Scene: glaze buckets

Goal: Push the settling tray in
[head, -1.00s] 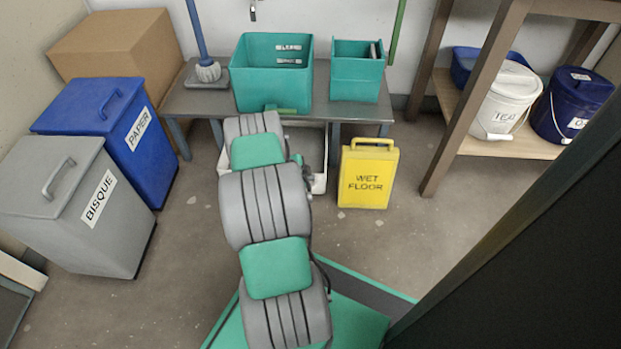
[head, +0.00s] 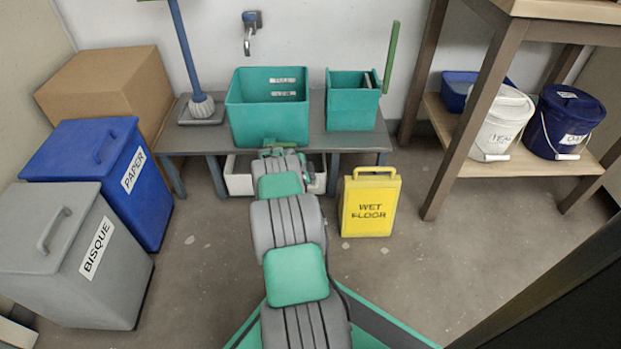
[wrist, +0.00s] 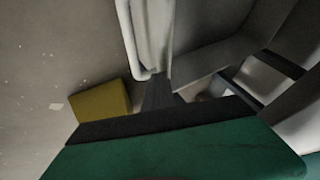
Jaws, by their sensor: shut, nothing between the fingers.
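The settling tray appears to be the white open tray (head: 240,178) under the low grey bench (head: 350,145). Its front is about level with the bench's front legs. My arm covers its middle. My gripper (head: 279,150) is at the bench's front edge, above the tray's front; its fingertips are hidden in the head view. In the wrist view my shut, empty gripper (wrist: 157,92) points at a pale wall (wrist: 150,35), apparently the tray's. Whether they touch I cannot tell.
A yellow wet-floor sign (head: 370,205) stands right of the arm; it also shows in the wrist view (wrist: 104,107). Teal buckets (head: 268,115) stand on the bench. Blue (head: 100,170) and grey (head: 70,250) bins are left. Shelving (head: 480,110) is right. Floor between is clear.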

